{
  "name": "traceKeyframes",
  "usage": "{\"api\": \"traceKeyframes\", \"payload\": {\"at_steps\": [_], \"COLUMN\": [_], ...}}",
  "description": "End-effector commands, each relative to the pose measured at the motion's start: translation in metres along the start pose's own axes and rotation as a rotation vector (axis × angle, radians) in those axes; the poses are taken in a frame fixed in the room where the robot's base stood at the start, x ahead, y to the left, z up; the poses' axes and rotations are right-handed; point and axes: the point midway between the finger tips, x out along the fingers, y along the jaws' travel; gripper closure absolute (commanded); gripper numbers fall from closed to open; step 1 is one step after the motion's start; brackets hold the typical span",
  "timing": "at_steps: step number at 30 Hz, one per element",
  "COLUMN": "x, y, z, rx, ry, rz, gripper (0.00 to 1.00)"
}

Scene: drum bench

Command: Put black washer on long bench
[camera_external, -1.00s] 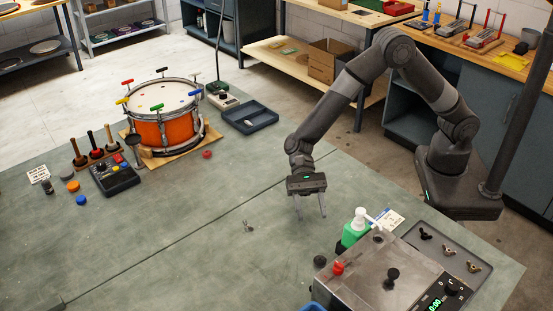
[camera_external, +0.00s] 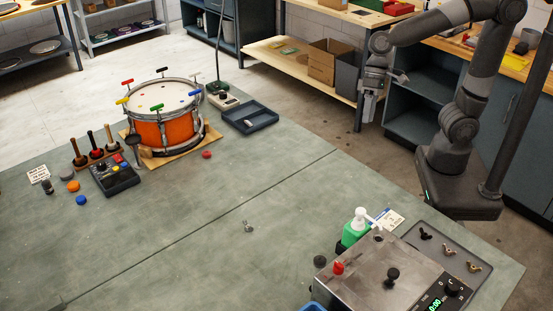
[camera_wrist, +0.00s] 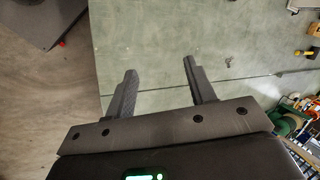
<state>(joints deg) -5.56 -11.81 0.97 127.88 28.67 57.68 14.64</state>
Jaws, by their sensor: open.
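I cannot pick out a black washer with certainty. A small dark round piece (camera_external: 320,261) sits at the left side of the metal machine. A black wing-shaped piece (camera_external: 425,234) lies in the grey tray (camera_external: 474,278). The long green-topped bench (camera_external: 180,235) fills the foreground and also shows in the wrist view (camera_wrist: 140,30). My gripper (camera_external: 369,114) is raised beyond the bench's far right edge, apart from everything on it. In the wrist view my gripper (camera_wrist: 159,66) is open, with nothing between its fingers.
A small metallic piece (camera_external: 248,227) lies mid-bench, with clear surface around it. The metal machine (camera_external: 365,270) and a green bottle (camera_external: 355,232) stand at the right. An orange drum (camera_external: 163,130), a dark blue tray (camera_external: 250,118) and a red piece (camera_external: 206,155) are farther back.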

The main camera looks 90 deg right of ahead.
Motion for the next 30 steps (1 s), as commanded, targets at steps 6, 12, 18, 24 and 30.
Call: {"api": "traceKeyframes", "payload": {"at_steps": [6,12,18,24,30], "x": [-0.045,-0.073,-0.086,-0.088,-0.088], "y": [0.056,0.101,0.126,0.131,0.131], "z": [0.025,0.045,0.056,0.058,0.058], "rx": [-0.211,-0.376,-0.468,-0.487,-0.486], "ry": [0.203,0.356,0.438,0.453,0.452], "rz": [0.116,0.242,0.327,0.347,0.345], "gripper": [0.50,0.50,0.50,0.43,0.43]}}
